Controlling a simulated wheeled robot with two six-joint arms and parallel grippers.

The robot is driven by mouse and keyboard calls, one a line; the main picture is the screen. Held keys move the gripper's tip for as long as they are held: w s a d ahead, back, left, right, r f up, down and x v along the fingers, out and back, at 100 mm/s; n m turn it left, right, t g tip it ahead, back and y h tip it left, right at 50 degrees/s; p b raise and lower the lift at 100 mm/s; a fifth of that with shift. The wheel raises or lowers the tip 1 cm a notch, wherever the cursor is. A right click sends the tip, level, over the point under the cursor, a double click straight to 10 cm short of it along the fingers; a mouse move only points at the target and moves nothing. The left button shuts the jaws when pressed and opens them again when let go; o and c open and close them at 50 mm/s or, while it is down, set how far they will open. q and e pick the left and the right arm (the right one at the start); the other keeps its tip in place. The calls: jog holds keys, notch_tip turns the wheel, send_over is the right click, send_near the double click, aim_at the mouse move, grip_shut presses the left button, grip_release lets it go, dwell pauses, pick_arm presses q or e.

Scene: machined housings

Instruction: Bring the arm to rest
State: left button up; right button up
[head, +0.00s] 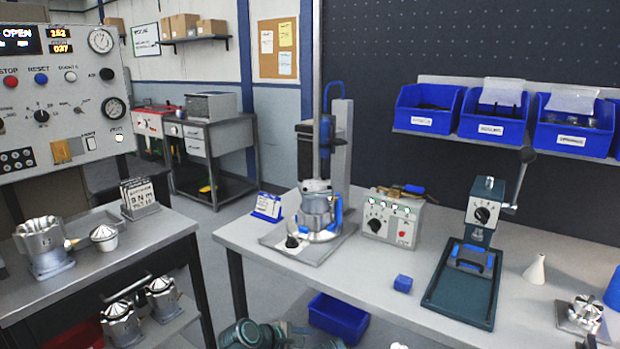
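Neither of my grippers shows clearly in the head view. Rounded grey-green parts at the bottom edge, left of centre, may be links of my own arm; no fingers can be made out on them. A metal housing (317,207) sits upright in the test stand (338,240) on the right-hand bench, under a vertical rod, with blue clamps beside it. No gripper touches it. Another metal housing (43,243) stands on the left bench, with a small capped part (103,237) near it.
Blue bins (428,110) hang behind. A blue crate (338,318) is below the bench. A control panel (60,100) stands left.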

pick_arm(q)
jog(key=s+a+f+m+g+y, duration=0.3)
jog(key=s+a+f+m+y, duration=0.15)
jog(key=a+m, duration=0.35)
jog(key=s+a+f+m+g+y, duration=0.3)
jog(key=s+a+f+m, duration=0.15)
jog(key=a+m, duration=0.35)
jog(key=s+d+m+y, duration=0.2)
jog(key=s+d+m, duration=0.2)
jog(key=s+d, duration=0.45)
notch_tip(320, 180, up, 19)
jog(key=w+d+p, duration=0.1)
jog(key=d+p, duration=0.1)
jog(key=p, duration=1.6)
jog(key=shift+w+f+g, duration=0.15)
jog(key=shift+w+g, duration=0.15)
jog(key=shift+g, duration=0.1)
